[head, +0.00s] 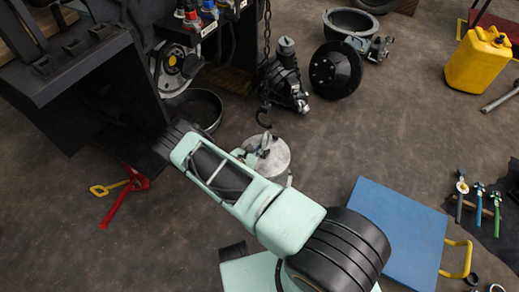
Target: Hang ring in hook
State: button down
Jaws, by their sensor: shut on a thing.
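A black hook (264,117) hangs open at the lower end of a dark chain (267,40), near the middle of the head view. Just below it is a grey round metal piece (272,163) with small fittings on its top. My gripper (259,149) shows only in part at the top of this piece, close below the hook, and is shut on the ring there. The ring itself is too small and covered to make out clearly. My arm hides the rest of the gripper and the lower left of the metal piece. The hook and the metal piece appear apart.
The black forklift frame (118,80) stands at left, with a dark basin (195,108) beside it. Dark machine parts (284,80) and a black round drum (336,70) lie behind the chain. A red and yellow tool (118,192), blue board (392,230) and yellow can (480,62) lie around.

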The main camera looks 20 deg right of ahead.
jog(key=s+d+r+p, duration=0.3)
jog(key=s+d+p, duration=0.3)
jog(key=p, duration=0.2)
jog(key=shift+s+d, duration=0.2)
jog(key=shift+d, duration=0.05)
dwell(0.6)
notch_tip(320, 180, up, 8)
jog(key=p, duration=0.7)
jog(key=shift+f, duration=0.15)
jog(key=shift+a, duration=0.15)
dwell(0.3)
